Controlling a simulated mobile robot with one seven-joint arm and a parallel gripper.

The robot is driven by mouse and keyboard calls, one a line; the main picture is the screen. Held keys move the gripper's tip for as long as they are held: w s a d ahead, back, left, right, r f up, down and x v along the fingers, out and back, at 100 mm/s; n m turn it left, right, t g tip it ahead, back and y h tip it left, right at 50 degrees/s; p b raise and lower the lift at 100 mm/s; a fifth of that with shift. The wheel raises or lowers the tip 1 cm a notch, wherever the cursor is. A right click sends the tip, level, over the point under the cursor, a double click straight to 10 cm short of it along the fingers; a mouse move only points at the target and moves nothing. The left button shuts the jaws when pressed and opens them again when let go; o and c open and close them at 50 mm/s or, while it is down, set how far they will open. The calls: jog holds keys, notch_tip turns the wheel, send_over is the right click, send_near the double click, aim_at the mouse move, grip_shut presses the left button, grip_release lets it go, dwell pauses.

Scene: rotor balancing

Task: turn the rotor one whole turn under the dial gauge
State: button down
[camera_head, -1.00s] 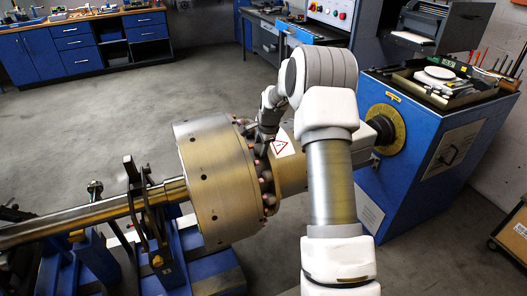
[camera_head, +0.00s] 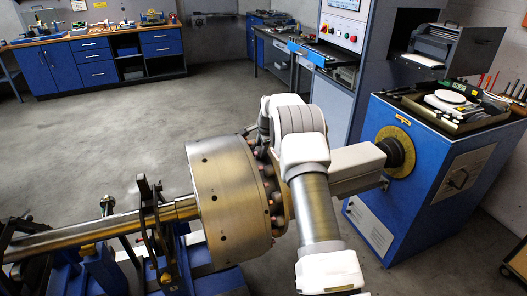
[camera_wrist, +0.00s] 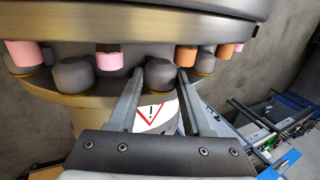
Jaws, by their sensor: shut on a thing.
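The rotor is a large brass-coloured drum (camera_head: 225,200) on a long shaft (camera_head: 95,228) running off to the left. A ring of dark grey studs and pink-ended pins (camera_head: 272,190) lines its right side; they show closer in the wrist view, with a grey stud (camera_wrist: 75,75) and a pink pin (camera_wrist: 110,61). My gripper (camera_wrist: 160,73) is shut on one grey stud (camera_wrist: 159,68), a finger on each side. In the head view my arm hides the gripper and part of the stud ring. I cannot make out the dial gauge.
A blue machine (camera_head: 445,190) with a yellow graduated ring (camera_head: 396,150) stands right. Dark support uprights (camera_head: 150,220) rise beside the shaft. A blue workbench (camera_head: 100,62) stands at the back left. The floor between is clear.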

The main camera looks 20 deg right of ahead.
jog(key=shift+w, duration=0.8)
jog(key=shift+c, duration=1.7)
grip_release()
jog(key=v, duration=1.7)
jog(key=shift+s+r, duration=0.1)
jog(key=shift+r, duration=0.05)
